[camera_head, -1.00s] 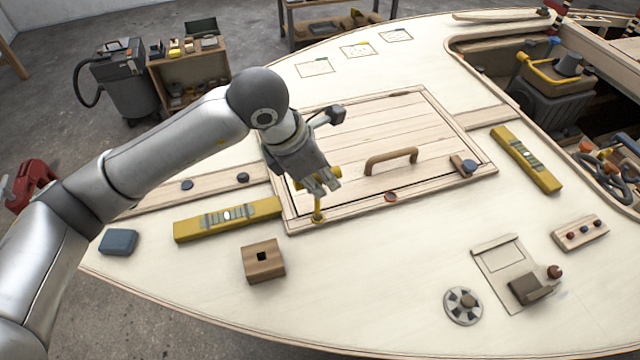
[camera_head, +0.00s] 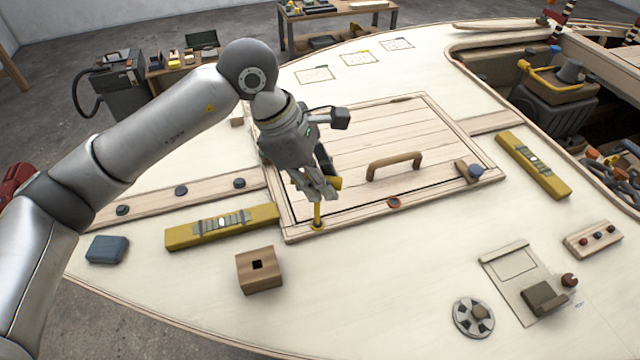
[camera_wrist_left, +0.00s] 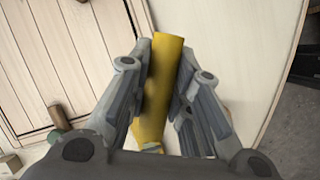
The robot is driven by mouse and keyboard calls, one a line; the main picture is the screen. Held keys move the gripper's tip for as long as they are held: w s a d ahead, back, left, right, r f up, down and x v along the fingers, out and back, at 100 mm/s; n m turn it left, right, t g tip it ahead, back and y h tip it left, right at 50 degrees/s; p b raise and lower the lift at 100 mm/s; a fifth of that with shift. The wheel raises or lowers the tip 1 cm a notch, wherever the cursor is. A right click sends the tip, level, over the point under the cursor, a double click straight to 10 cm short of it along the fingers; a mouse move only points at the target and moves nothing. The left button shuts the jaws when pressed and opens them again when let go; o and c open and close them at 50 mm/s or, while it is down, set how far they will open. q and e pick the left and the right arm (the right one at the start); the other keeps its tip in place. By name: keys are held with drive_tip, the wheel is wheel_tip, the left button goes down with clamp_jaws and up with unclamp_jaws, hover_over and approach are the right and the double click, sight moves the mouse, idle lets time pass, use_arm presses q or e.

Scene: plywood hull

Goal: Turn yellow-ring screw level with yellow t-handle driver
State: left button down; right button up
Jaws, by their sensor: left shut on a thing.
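My left gripper (camera_head: 322,190) is shut on the yellow t-handle driver (camera_head: 317,211). In the head view the driver's shaft points down, and its lower end meets the yellow ring (camera_head: 318,226) at the near left corner of the hatch frame. The screw itself is hidden under the driver tip. In the left wrist view the driver's yellow bar (camera_wrist_left: 160,85) lies between the two fingers. My right gripper is not in view.
A wooden hatch with a handle (camera_head: 394,165) lies right of the driver, with a red ring (camera_head: 393,203) on its near edge. A yellow level (camera_head: 222,227) and a wooden block with a square hole (camera_head: 259,271) lie left and nearer.

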use_arm(q)
drive_tip(key=shift+f+m+g+b, duration=0.15)
drive_tip(key=shift+m+g+b, duration=0.15)
drive_tip(key=shift+m+b, duration=0.4)
drive_tip(key=shift+a+m+g+b, duration=0.1)
drive_tip(key=shift+m+g+b, duration=0.3)
drive_tip(key=shift+m, duration=0.8)
drive_tip(key=shift+s+m, duration=0.1)
drive_tip(key=shift+m, duration=0.4)
drive_tip(key=shift+m+g+y+b, duration=0.3)
drive_tip(key=shift+m+g, duration=0.1)
drive_tip(key=shift+m, duration=0.1)
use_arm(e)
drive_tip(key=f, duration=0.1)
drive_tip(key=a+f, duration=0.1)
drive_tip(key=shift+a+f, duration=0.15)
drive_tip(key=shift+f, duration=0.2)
